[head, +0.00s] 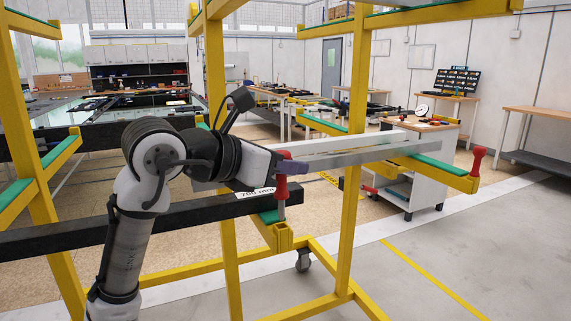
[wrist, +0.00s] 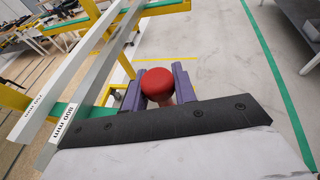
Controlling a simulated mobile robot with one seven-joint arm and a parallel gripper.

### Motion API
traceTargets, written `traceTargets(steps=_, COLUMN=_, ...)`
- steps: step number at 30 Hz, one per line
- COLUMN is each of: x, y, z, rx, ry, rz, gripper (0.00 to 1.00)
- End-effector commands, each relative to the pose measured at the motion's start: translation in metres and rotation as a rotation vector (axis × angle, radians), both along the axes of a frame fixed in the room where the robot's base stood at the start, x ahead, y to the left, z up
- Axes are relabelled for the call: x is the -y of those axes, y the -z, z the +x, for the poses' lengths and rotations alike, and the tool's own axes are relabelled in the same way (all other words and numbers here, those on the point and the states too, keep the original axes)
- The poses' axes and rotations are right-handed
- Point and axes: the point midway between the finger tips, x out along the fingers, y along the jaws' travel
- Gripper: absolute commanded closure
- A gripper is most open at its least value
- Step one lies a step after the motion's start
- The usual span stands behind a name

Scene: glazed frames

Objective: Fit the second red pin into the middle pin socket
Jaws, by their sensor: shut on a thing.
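My gripper (head: 290,166) is shut on a red pin (head: 281,188). In the wrist view the pin's round red head (wrist: 158,84) sits between the two purple fingers. In the head view the pin hangs roughly upright, its lower shaft just above the yellow socket (head: 284,238) at the end of the middle rack arm. I cannot tell whether the tip touches the socket or has entered it. Another red pin (head: 477,162) stands upright at the end of the right rack arm. The pin's lower part is hidden in the wrist view.
Silver bars (head: 368,153) lie across the rack arms close beside my gripper. A dark bar (head: 150,225) with a 700 mm label is at the left. Yellow rack posts (head: 352,120) stand close by. A white trolley (head: 425,170) stands behind. The floor at the right is clear.

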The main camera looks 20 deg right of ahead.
Motion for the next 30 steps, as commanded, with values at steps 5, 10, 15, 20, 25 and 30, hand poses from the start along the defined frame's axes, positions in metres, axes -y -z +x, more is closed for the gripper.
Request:
traceTargets(steps=5, x=-0.0002, y=-0.0003, z=0.0001, rx=0.000, ry=-0.001, rz=0.000, gripper=0.96)
traceTargets(steps=10, x=-0.0001, y=-0.0001, z=0.0000, rx=0.000, ry=0.000, rz=0.000, gripper=0.96)
traceTargets(steps=15, x=0.0000, y=-0.0002, z=0.0000, rx=0.000, ry=-0.001, rz=0.000, gripper=0.96)
traceTargets(steps=20, x=-0.0001, y=-0.0001, z=0.0001, rx=0.000, ry=-0.001, rz=0.000, gripper=0.96)
traceTargets(steps=25, x=0.0000, y=0.0023, z=0.0000, rx=0.000, ry=-0.001, rz=0.000, gripper=0.96)
traceTargets(steps=30, x=0.0000, y=0.0068, z=-0.0001, rx=0.000, ry=-0.001, rz=0.000, gripper=0.96)
